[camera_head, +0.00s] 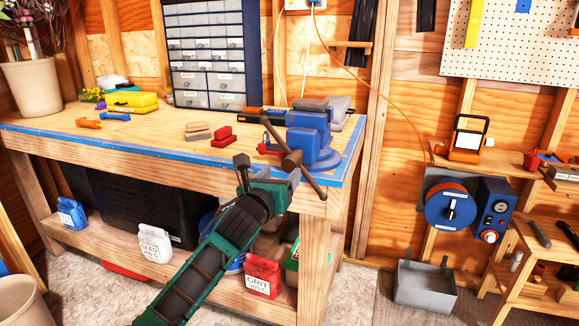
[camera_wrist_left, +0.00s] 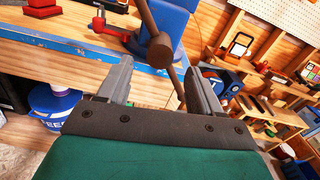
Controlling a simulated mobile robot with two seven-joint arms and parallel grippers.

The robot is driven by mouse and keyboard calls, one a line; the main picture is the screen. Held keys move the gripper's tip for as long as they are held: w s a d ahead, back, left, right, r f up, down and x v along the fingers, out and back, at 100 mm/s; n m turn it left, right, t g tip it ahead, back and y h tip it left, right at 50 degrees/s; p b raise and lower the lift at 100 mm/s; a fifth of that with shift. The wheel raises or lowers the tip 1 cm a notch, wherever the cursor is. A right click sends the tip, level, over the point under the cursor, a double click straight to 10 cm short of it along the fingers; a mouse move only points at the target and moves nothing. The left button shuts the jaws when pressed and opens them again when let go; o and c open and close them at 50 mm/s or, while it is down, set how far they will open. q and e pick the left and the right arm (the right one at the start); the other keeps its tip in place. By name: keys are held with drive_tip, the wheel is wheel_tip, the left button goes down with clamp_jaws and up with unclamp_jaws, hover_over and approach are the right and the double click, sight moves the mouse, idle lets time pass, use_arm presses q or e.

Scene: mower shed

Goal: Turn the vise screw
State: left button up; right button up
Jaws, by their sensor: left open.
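The blue vise (camera_head: 308,140) stands on the right front corner of the wooden workbench (camera_head: 165,150). Its brown screw handle (camera_head: 273,132) is a bar through a round hub, slanting from upper left to lower right. In the left wrist view the vise screw handle (camera_wrist_left: 147,18) runs down past the hub toward the right finger. My left gripper (camera_head: 268,171) is open just in front of and below the hub. In the wrist view the left gripper (camera_wrist_left: 158,68) has its fingers spread with the hub ahead between them; I cannot tell whether a finger touches the bar. My right gripper is not in view.
Red blocks (camera_head: 222,136) and a yellow case (camera_head: 132,102) lie on the bench. A drawer cabinet (camera_head: 210,55) stands behind. Bags and a black bin (camera_head: 120,205) fill the lower shelf. An orange cord (camera_head: 370,70) hangs at right, above a grey bin (camera_head: 425,288).

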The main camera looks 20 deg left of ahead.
sight(289, 165)
use_arm(q)
drive_tip(key=shift+w+d+b, duration=0.15)
drive_tip(key=shift+w+b, duration=0.15)
drive_tip(key=shift+w, duration=2.9)
drive_tip(key=shift+c, duration=0.3)
drive_tip(key=c, duration=1)
